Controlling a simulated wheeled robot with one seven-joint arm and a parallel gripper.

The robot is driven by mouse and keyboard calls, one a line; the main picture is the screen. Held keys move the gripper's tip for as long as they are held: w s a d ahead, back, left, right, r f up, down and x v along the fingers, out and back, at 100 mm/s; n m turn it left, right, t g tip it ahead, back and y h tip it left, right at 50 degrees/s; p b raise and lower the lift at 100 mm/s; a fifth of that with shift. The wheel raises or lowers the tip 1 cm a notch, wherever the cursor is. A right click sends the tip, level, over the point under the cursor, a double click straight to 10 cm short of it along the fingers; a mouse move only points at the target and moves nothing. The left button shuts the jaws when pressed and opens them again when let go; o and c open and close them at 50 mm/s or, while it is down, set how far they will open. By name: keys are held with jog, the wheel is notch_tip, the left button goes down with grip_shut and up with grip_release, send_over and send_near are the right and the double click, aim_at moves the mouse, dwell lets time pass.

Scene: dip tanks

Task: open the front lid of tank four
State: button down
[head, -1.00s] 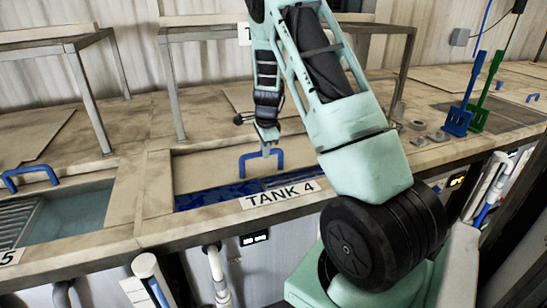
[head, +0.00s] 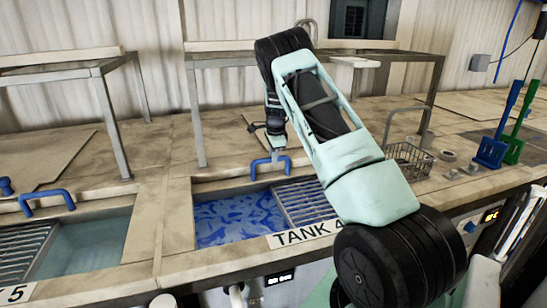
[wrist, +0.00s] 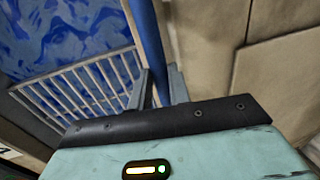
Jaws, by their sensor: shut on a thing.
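Tank four (head: 235,218), marked by the TANK 4 label (head: 302,234), shows blue patterned liquid and a metal grate (head: 303,200) on its right. Its front lid (head: 215,187) is a beige panel at the back of the opening, and a wide part of the tank is uncovered. The blue lid handle (head: 270,165) stands on the lid's front part. My gripper (head: 276,153) is shut on this handle. In the wrist view, the blue bar (wrist: 148,45) runs between my two fingers (wrist: 162,90). My arm hides the tank's right end.
Tank five's opening (head: 90,240) lies to the left, with its own blue handle (head: 46,202). A metal stand (head: 200,115) rises behind tank four. A wire basket (head: 410,158) and blue and green paddles (head: 492,150) are on the right of the counter.

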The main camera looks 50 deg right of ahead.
jog(key=c, duration=1.3)
grip_release()
notch_tip(320, 180, up, 17)
jog(key=s+a+b, duration=0.1)
jog(key=s+b, duration=0.2)
jog(key=b, duration=0.2)
jog(key=shift+a, duration=0.4)
